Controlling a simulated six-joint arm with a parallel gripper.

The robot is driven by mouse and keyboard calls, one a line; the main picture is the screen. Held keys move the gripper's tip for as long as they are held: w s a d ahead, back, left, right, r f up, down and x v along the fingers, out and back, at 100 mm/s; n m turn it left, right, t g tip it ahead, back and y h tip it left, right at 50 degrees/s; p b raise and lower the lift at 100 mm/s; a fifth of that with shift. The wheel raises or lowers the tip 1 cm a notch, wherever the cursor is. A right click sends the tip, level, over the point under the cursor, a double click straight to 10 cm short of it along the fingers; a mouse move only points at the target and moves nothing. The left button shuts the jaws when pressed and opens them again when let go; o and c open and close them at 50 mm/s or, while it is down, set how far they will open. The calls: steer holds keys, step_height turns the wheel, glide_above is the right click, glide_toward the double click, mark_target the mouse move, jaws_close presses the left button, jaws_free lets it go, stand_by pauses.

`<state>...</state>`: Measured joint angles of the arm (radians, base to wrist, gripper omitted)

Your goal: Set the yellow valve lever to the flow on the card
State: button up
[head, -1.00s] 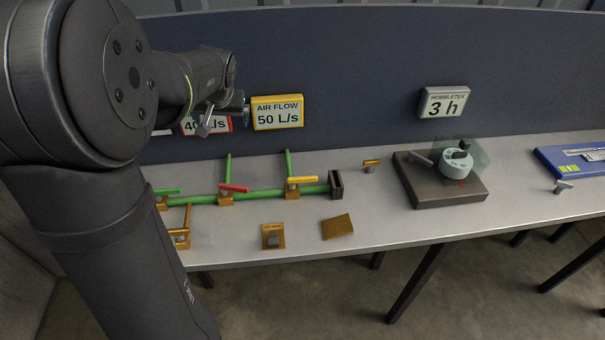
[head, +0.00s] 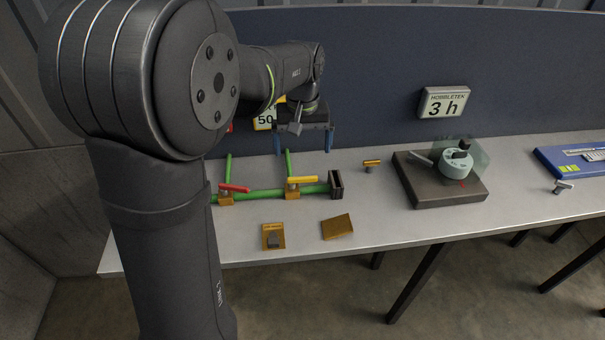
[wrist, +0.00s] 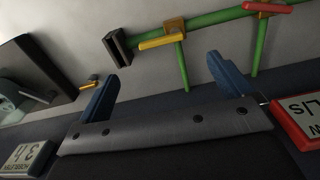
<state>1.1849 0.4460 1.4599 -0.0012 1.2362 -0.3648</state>
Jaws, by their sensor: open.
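The yellow valve lever (head: 302,180) sits on a brass valve body (head: 292,194) on the green pipe. It lies nearly along the pipe. In the wrist view the yellow lever (wrist: 164,40) shows beyond the fingertips. The yellow-framed air flow card (head: 265,117) on the back panel is mostly hidden by my arm; only "50" shows. My gripper (head: 304,147) is open and empty, fingers pointing down, above and behind the yellow lever. In the wrist view its two blue fingers (wrist: 165,80) are wide apart with nothing between them.
A red lever (head: 235,188) is left of the yellow one. A dark block (head: 336,184) ends the pipe at right. A small brass-topped piece (head: 371,165), a dial box (head: 440,190) and two brass pieces (head: 337,227) stand around. A red-framed card (wrist: 298,120) shows in the wrist view.

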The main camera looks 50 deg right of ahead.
mark_target(302, 179)
step_height(302, 179, down, 10)
steer(key=shift+f, duration=0.2)
